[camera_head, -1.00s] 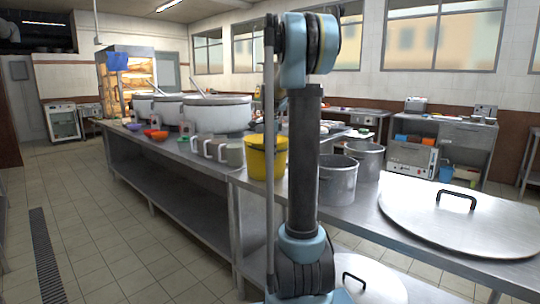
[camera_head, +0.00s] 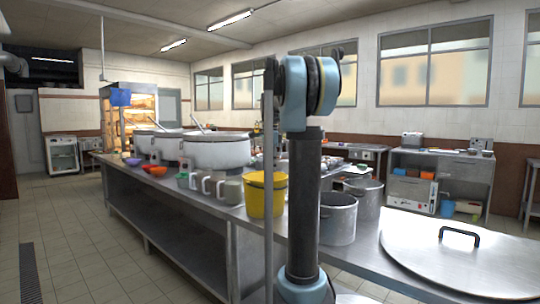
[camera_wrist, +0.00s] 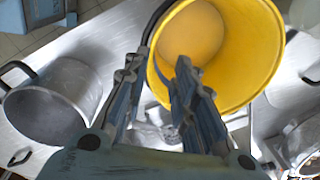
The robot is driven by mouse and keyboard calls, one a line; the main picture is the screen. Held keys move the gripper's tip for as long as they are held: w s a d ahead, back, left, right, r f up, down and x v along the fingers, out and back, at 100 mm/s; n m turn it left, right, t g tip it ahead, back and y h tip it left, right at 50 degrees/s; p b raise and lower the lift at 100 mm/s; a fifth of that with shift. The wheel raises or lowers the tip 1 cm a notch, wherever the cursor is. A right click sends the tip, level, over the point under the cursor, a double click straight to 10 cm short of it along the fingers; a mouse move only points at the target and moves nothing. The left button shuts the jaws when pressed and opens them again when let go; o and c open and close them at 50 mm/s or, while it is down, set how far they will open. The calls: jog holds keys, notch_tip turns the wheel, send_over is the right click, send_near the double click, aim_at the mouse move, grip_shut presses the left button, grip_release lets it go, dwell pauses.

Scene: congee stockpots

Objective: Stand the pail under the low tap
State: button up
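The yellow pail (camera_head: 257,201) stands on the steel counter near its front edge, between the grey mugs and the steel pots. It fills the upper right of the wrist view (camera_wrist: 258,62), seen into its mouth, with a dark curved handle (camera_wrist: 152,22) along its left rim. My gripper (camera_wrist: 157,70) has its two fingers apart, with a visible gap between them; the pail's near left rim lies by the fingertips. I cannot tell whether they touch it. In the head view my gripper is hidden behind my arm. I cannot make out a low tap in either view.
Two steel pots (camera_head: 338,222) stand right of the pail; one shows at left in the wrist view (camera_wrist: 58,105). A large round lid (camera_head: 462,262) covers the counter's right end. Grey mugs (camera_head: 232,190) and big stockpots (camera_head: 217,152) stand left. The tiled floor (camera_head: 75,240) is clear.

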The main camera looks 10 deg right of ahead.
jog(key=shift+s+r, duration=0.15)
jog(key=shift+r, duration=1.3)
jog(key=shift+s+r, duration=0.15)
jog(key=shift+r, duration=1.3)
